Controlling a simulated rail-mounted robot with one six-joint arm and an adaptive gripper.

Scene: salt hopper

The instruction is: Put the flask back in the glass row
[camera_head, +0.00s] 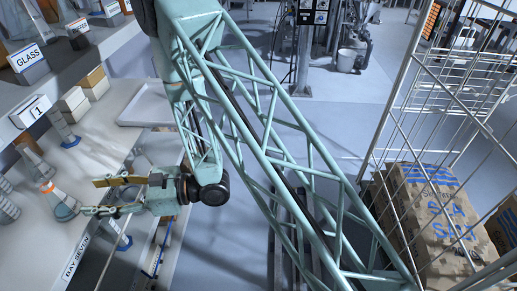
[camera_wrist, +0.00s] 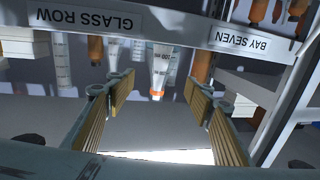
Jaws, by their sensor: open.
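The flask, a clear conical one with an orange band at its neck (camera_head: 63,207), stands upright on the shelf at the left in the head view. In the wrist view, which is upside down, the flask with its white graduations (camera_wrist: 161,60) shows between the fingers and beyond them. My gripper (camera_head: 93,196) is open and empty, its fingers pointing left towards the flask. In the wrist view the two fingers of my gripper (camera_wrist: 160,86) are wide apart. The GLASS ROW label (camera_wrist: 90,19) is on the shelf edge. I cannot tell exactly how near the lower fingertip is to the flask.
Another flask (camera_head: 35,160), a cylinder (camera_head: 65,130) and other glassware stand close by. A white tray (camera_head: 148,106) lies farther back. The BAY SEVEN label (camera_head: 76,260) is on the front edge.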

